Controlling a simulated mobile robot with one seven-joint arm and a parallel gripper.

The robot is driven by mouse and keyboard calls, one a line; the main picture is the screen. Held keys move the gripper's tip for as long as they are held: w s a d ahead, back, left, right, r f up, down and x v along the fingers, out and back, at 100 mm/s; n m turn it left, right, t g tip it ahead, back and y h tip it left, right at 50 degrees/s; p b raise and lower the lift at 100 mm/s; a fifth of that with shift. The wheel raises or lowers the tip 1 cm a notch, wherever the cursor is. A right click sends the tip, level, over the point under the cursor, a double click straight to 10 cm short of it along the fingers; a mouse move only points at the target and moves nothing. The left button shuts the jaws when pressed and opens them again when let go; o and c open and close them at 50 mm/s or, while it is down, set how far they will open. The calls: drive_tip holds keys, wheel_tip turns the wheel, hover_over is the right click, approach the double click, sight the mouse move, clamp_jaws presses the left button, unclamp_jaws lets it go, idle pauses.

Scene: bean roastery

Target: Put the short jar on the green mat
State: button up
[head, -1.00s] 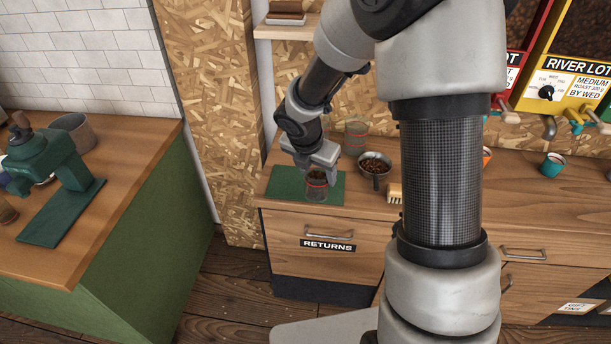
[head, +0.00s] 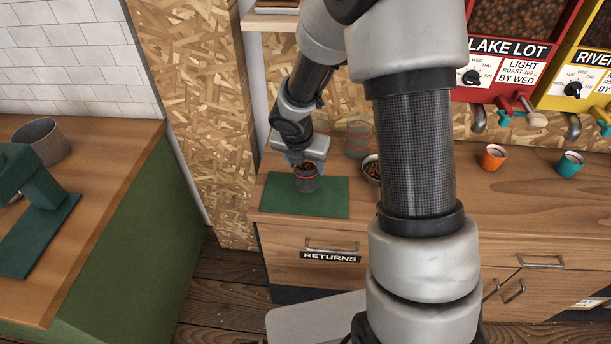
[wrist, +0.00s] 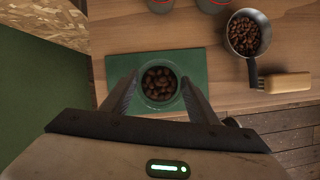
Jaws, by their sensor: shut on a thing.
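The short jar (head: 306,182) is clear, with brown beans inside and a red line around it. It appears upright over the green mat (head: 330,198) on the counter above the RETURNS drawer. My gripper (head: 304,166) is shut on the jar from above. In the wrist view the two fingers hold the sides of the jar (wrist: 160,88), with the green mat (wrist: 200,62) all around it. I cannot tell whether the jar's base touches the mat.
Two other clear jars with red lines, one of them here (head: 358,138), stand behind the mat. A metal scoop of beans (wrist: 246,34) and a wooden brush (wrist: 285,82) lie to the right. Orange (head: 493,157) and teal (head: 570,164) cups stand farther right.

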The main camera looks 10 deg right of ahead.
drive_tip(key=shift+f+b, duration=0.6)
drive_tip(key=shift+f, duration=1.15)
drive_tip(key=shift+f, duration=0.15)
drive_tip(key=o, duration=1.7)
